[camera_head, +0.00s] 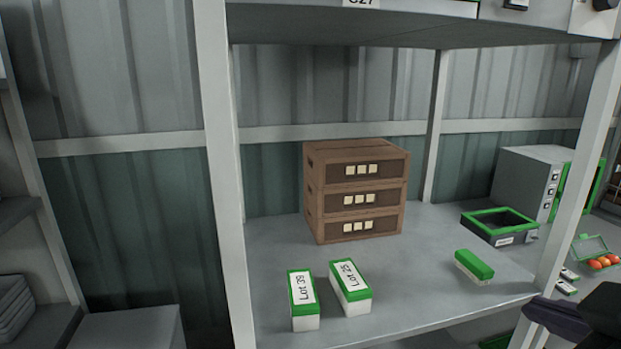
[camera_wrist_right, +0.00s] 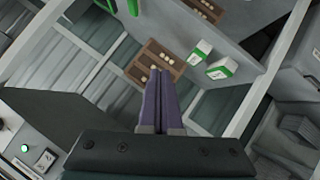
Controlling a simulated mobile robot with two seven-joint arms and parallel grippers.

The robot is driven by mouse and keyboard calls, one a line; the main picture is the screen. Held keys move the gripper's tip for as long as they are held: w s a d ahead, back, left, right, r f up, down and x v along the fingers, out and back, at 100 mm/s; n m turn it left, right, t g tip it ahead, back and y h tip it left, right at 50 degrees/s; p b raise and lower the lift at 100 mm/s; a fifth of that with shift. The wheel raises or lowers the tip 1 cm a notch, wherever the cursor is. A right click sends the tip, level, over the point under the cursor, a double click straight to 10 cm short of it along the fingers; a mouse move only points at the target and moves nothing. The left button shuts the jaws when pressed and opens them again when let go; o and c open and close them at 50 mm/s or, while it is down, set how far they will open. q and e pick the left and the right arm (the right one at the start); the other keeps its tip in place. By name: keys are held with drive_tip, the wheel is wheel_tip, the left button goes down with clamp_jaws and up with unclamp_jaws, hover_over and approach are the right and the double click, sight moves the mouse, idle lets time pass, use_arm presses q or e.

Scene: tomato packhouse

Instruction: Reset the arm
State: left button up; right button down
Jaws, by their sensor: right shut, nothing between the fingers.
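My right gripper (camera_head: 538,309) is at the lower right of the head view, in front of the shelf's right post. Only its dark purple fingers and part of the dark arm show there. In the right wrist view the two purple fingers (camera_wrist_right: 161,76) lie closed together with nothing between them. They are apart from the shelf goods. My left gripper is in neither view.
A grey shelf (camera_head: 420,300) holds stacked brown crates (camera_head: 326,238), boxes marked Lot 39 (camera_head: 302,290) and Lot 25 (camera_head: 350,284), a green-lidded box (camera_head: 474,266) and a green-rimmed tray (camera_head: 500,221). White posts (camera_head: 222,150) frame it.

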drive_tip(key=s+a+f+m+g+y, duration=0.1)
drive_tip(key=s+a+f+g, duration=0.15)
drive_tip(key=s, duration=0.45)
drive_tip(key=s+a+f+m+g, duration=0.1)
drive_tip(key=s+f+m+g, duration=0.15)
drive_tip(key=s, duration=0.45)
drive_tip(key=s+a+f+m+g+y, duration=0.1)
drive_tip(key=s+a+g, duration=0.15)
drive_tip(key=s, duration=0.45)
wheel_tip(320, 180, up, 25)
drive_tip(key=w+d+p, duration=0.1)
drive_tip(key=p, duration=2.3)
drive_tip(key=shift+f+p, duration=0.2)
drive_tip(key=shift+p, duration=0.15)
drive_tip(key=shift+g, duration=0.25)
